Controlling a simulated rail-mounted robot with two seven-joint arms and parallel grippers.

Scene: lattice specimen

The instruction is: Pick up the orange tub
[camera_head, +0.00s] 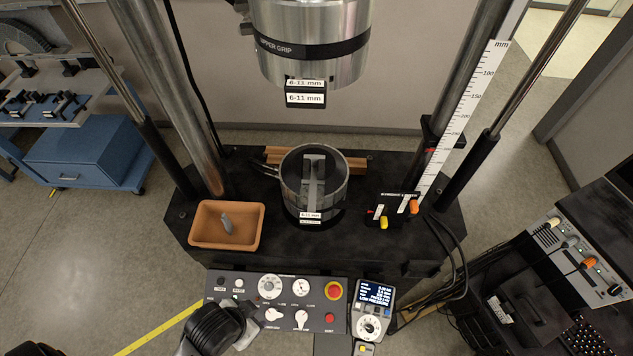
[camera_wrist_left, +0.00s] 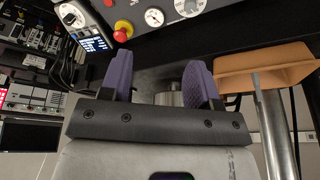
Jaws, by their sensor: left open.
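The orange tub (camera_head: 224,244) stands upright at the left of the black machine base, with a small grey piece (camera_head: 227,222) inside it. In the left wrist view, the tub (camera_wrist_left: 262,76) is at the upper right, outside the jaws and apart from them. My left gripper (camera_wrist_left: 160,82) is open, its two purple fingers spread with nothing between them. In the head view, a dark part of my arm shows at the bottom, in front of the control panel and below the tub; the fingertips cannot be made out there. My right gripper is not in view.
A control panel (camera_head: 255,286) with knobs and a red stop button (camera_head: 333,290) lies in front of the tub. A round lower grip (camera_head: 313,200) stands to its right, a steel column (camera_head: 178,110) behind it. The upper grip (camera_head: 310,45) hangs above.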

